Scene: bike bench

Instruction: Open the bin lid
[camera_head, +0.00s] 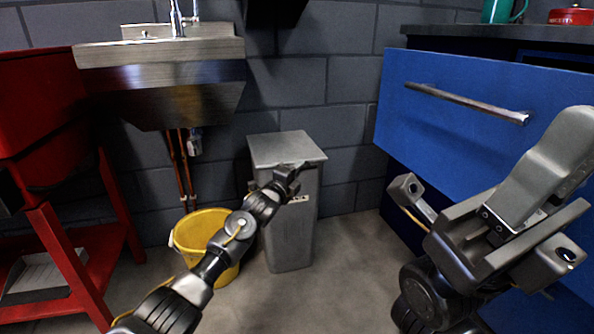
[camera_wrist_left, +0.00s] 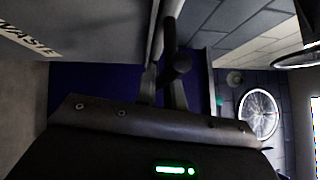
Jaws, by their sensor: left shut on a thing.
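The bin (camera_head: 292,232) is a tall grey metal box standing upright against the block wall. Its flat lid (camera_head: 283,146) lies across the top and looks closed. My left gripper (camera_head: 292,172) is at the lid's front edge and is shut on it; its fingers hide the exact contact. In the left wrist view, a bin face with partly visible "WASTE" lettering (camera_wrist_left: 28,42) is at the upper left, beside a dark finger or bar. My right gripper (camera_head: 484,222) is open and empty in front of the blue drawers, away from the bin.
A yellow bucket (camera_head: 200,228) stands left of the bin, behind my left arm. A steel sink (camera_head: 160,62) hangs above it. A red stand (camera_head: 45,225) is at the left. The blue drawer unit (camera_head: 440,125) stands at the right. Floor (camera_head: 345,265) right of the bin is clear.

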